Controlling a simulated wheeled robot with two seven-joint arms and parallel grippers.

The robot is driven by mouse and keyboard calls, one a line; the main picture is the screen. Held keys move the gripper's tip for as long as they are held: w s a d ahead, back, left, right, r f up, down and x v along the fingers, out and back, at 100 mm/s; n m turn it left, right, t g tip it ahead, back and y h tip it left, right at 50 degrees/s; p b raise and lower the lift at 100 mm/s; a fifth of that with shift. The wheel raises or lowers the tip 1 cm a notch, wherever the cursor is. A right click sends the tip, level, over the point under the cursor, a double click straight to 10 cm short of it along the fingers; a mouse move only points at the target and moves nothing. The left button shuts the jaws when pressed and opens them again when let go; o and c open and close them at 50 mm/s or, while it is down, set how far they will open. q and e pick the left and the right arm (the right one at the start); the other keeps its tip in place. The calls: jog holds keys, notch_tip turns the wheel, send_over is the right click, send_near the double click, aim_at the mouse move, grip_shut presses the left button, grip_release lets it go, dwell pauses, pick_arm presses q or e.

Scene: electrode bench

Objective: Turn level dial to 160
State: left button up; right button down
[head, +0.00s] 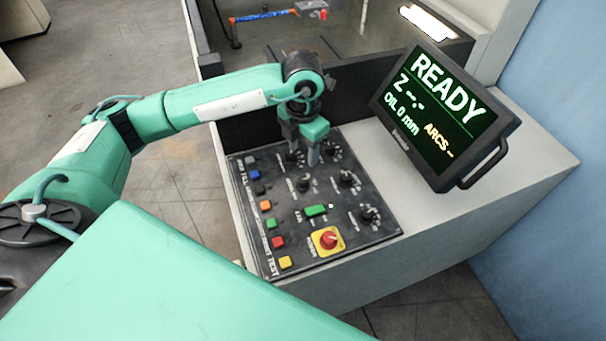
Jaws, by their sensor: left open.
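The black control panel (376,236) lies on the bench with several black dials on it. The labels are too small to tell which is the level dial. My left gripper (302,160) is open and points down over the panel's far part. Its fingers are around or just above a dial (294,156) there, which they partly hide; I cannot tell whether they touch it. Other dials are beside it (329,149), nearer (303,185), and to the right (347,179). Another dial (369,214) is near the right edge. My right gripper is not in view.
Coloured buttons (270,223) line the panel's left side. A green switch (316,210) and a red knob on a yellow plate (328,240) are nearer. A monitor (440,115) reading READY and OIL 0 mm stands right. A dark-walled tank (345,85) is behind.

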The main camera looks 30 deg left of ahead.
aim_at(303, 179)
pick_arm(q)
notch_tip(303, 179, down, 9)
jog(key=p, duration=0.2)
jog(key=shift+f+p, duration=0.2)
jog(key=shift+p, duration=0.2)
jog(key=shift+s+f, duration=0.1)
jog(key=shift+f, duration=0.45)
jog(key=c, duration=1)
